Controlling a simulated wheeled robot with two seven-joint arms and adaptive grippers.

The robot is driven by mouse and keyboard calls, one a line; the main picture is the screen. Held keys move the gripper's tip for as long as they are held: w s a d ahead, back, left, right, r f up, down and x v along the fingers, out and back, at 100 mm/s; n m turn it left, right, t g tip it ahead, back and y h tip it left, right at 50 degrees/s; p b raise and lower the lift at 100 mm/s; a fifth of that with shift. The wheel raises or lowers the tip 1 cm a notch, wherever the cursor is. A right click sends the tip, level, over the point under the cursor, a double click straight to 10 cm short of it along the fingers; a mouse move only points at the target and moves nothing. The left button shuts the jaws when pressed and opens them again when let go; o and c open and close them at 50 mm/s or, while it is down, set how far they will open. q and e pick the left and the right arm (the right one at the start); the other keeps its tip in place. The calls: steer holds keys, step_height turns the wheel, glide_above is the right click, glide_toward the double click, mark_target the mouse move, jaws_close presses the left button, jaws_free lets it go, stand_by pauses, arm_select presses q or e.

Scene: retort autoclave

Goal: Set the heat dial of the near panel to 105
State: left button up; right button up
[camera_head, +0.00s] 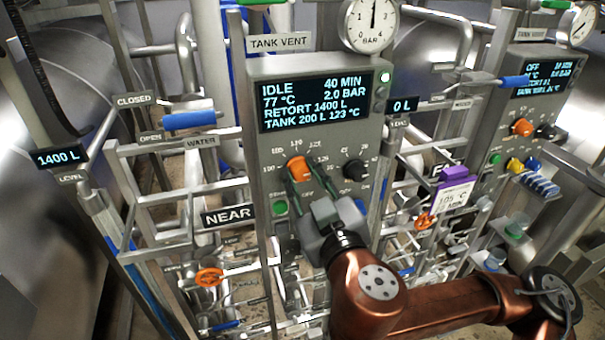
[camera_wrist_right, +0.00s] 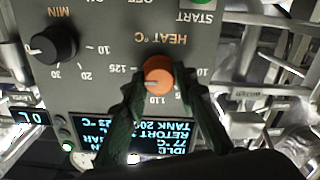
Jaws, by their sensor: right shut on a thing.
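The near panel (camera_head: 325,132) is a grey box beside a NEAR sign (camera_head: 229,215). Its orange heat dial (camera_head: 299,165) sits below the screen and also shows in the right wrist view (camera_wrist_right: 158,72). My right gripper (camera_head: 303,180) is shut on this dial, one finger on each side. In the wrist view, which is upside down, a pale mark on the dial points left, toward the 125 side of the scale. The fingers hide some scale numbers, so the exact setting cannot be told. My left gripper is not in view.
The screen (camera_head: 320,100) reads IDLE, 40 MIN, 77 °C, 2.0 BAR. A black MIN dial (camera_head: 355,169) sits right of the heat dial, a green START button (camera_head: 280,208) below left. A purple-topped card (camera_head: 455,190) reads 105 °C. Pipes and valves crowd both sides.

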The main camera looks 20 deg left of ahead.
steer(key=n+p, duration=0.2)
steer(key=n, duration=0.4)
steer(key=shift+r, duration=0.1)
steer(key=n+p, duration=0.2)
steer(key=n, duration=0.4)
steer(key=shift+n, duration=0.4)
steer(key=n+p, duration=0.1)
steer(key=n, duration=0.5)
steer(key=shift+f, duration=0.2)
steer(key=n+p, duration=0.1)
steer(key=n, duration=0.2)
steer(key=shift+n, duration=0.4)
steer(key=shift+f+n+p, duration=0.1)
steer(key=shift+n+p, duration=0.2)
steer(key=shift+n, duration=1.4)
steer(key=o, duration=1.2)
steer(key=shift+c, duration=0.2)
